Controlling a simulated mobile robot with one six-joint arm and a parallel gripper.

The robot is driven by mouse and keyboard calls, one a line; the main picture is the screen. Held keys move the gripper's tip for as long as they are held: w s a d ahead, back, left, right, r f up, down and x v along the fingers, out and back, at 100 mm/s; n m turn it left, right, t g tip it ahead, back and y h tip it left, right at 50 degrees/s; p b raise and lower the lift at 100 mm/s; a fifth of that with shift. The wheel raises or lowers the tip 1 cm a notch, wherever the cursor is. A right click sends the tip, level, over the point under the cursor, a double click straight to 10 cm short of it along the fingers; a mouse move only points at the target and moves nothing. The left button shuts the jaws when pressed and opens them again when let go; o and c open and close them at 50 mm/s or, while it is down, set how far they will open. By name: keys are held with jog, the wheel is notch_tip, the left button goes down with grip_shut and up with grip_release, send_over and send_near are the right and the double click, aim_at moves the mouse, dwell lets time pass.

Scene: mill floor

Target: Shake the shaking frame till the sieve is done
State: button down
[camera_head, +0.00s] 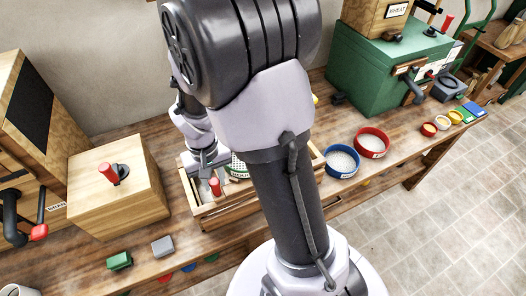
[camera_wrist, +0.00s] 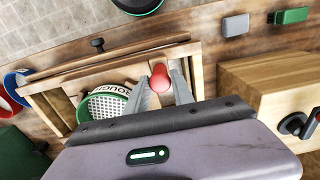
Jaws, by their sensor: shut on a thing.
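The shaking frame is a low wooden tray-like frame (camera_head: 203,217) on the bench, left of the two bowls; in the wrist view its wooden rail (camera_wrist: 115,60) crosses the left half. A round sieve with a green rim (camera_wrist: 82,110) and a label reading "ROUGH" sits inside it; the sieve is partly hidden behind my arm in the head view (camera_head: 238,170). A red knob (camera_wrist: 159,76) stands at the frame's end, also seen in the head view (camera_head: 215,187). My gripper (camera_wrist: 160,85) is shut on the red knob, one finger on each side.
A wooden box with a red-handled crank (camera_head: 115,190) stands left of the frame. Blue (camera_head: 343,161) and red (camera_head: 372,143) bowls of pale contents stand right of it. A green machine (camera_head: 385,70) is behind them. Green (camera_head: 119,261) and grey (camera_head: 162,246) blocks lie at the front left.

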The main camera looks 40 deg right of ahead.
jog(key=w+a, duration=0.2)
jog(key=a, duration=0.5)
jog(key=shift+a+b, duration=0.3)
jog(key=shift+a, duration=0.1)
jog(key=shift+w, duration=0.1)
jog(key=shift+w+a, duration=0.25)
jog(key=shift+a, duration=0.6)
jog(key=c, duration=1.3)
grip_release()
jog(key=shift+c, duration=0.2)
jog(key=o, duration=0.3)
jog(key=shift+a, duration=0.2)
jog(key=shift+o, duration=0.2)
jog(key=shift+d, duration=0.1)
jog(key=shift+r, duration=0.1)
